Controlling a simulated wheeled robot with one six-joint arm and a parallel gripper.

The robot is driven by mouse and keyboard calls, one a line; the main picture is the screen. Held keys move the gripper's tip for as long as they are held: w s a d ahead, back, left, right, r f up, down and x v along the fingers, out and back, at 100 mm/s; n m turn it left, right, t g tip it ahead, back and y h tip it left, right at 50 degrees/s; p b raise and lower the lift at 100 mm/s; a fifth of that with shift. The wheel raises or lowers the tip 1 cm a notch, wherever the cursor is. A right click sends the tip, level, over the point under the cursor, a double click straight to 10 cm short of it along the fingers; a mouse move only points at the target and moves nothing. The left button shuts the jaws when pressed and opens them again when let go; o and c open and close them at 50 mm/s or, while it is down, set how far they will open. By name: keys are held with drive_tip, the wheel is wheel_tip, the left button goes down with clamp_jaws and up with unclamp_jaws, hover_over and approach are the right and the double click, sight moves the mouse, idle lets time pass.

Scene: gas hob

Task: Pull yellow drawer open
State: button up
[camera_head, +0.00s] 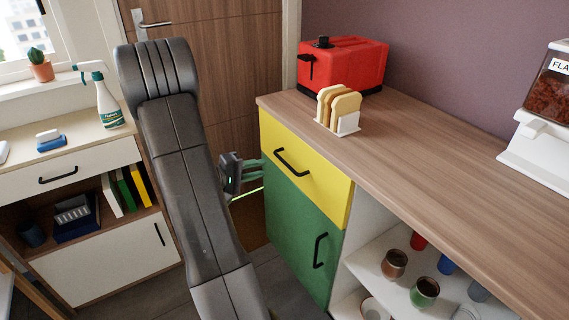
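The yellow drawer (318,180) is at the top left of the wooden-topped counter unit, just under the counter edge. Its front looks flush with the green door (296,232) below, so it appears shut. A black bar handle (291,163) sits on the drawer front. My gripper (256,175) is to the left of the drawer, beside the unit's left edge and apart from the handle. Its greenish fingers look spread, with nothing seen between them.
A red toaster (345,66) and a toast rack (340,110) stand on the counter (440,150) above the drawer. Open shelves with mugs (425,291) are right of the green door. A white cabinet (70,180) stands at left, and a wooden door (222,60) behind.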

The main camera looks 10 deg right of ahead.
sight(285, 162)
drive_tip(key=x, duration=1)
drive_tip(key=shift+d, duration=0.1)
clamp_jaws()
